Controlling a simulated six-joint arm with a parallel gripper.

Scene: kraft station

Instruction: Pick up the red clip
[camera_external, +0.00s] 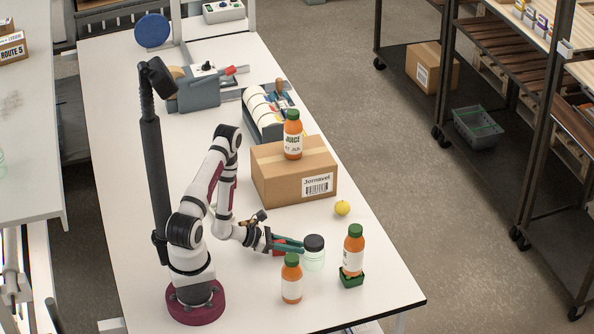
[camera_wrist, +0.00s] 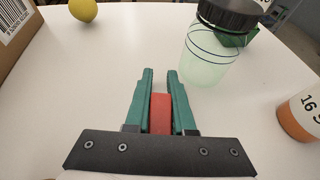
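The red clip (camera_wrist: 161,113) is a small red block between the two green fingers of my gripper (camera_wrist: 160,85) in the wrist view. Both fingers lie against its sides with no clear gap, so the gripper looks shut on it. In the external view, my gripper (camera_external: 300,246) is low over the white table, with a bit of the red clip (camera_external: 279,252) showing at the fingers. I cannot tell whether the clip touches the table.
A pale green jar with a black lid (camera_external: 314,254) stands just past the fingertips. Juice bottles (camera_external: 291,282) (camera_external: 353,252) stand nearby, one on a green crate (camera_external: 350,278). A yellow ball (camera_external: 342,208) and a cardboard box (camera_external: 285,180) lie behind.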

